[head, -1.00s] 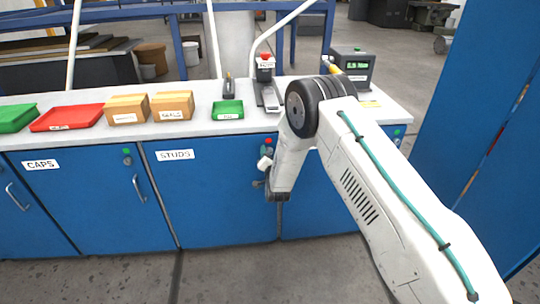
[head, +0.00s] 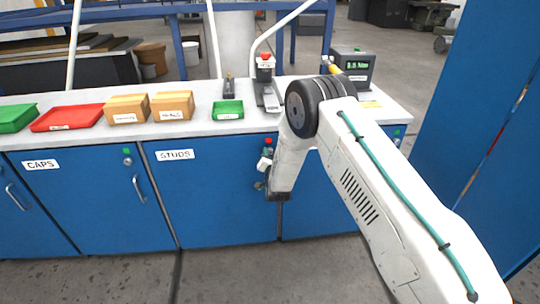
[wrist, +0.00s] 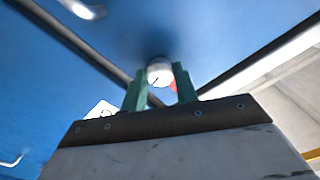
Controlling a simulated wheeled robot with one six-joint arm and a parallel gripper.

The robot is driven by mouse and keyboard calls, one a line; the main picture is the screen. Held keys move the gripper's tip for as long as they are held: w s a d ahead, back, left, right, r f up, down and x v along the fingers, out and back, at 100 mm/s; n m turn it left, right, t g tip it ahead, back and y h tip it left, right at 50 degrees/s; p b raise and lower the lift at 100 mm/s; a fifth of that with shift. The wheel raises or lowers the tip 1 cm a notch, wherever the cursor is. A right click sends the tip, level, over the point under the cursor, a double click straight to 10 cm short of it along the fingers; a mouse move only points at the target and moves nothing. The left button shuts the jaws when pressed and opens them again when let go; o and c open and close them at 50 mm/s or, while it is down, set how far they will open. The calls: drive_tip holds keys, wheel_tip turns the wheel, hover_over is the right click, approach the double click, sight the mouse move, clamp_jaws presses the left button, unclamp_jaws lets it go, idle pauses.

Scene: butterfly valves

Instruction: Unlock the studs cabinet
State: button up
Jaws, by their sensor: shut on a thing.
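The studs cabinet (head: 215,205) is a blue door with a white STUDS label (head: 176,154) at its upper left. A red light (head: 268,141) shows at its upper right and also in the wrist view (wrist: 174,86). My gripper (wrist: 160,84) has two green fingers, one on each side of a round silver lock knob (wrist: 160,70) on the cabinet front, and is shut on it. A dark line crosses the knob's face. In the head view my wrist hides part of the area below the light.
The CAPS cabinet (head: 95,205) on the left has a green light (head: 126,151) and a vertical handle (head: 139,189). Trays, boxes and a display (head: 355,66) stand on the counter (head: 190,132). Blue panels (head: 475,120) rise at right. The floor in front is clear.

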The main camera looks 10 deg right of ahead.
drive_tip(key=n, duration=1.2)
drive_tip(key=shift+n, duration=0.3)
drive_tip(key=shift+a+n, duration=0.1)
drive_tip(key=shift+n, duration=1.7)
drive_tip(key=o, duration=1)
drive_tip(key=shift+s, duration=3.9)
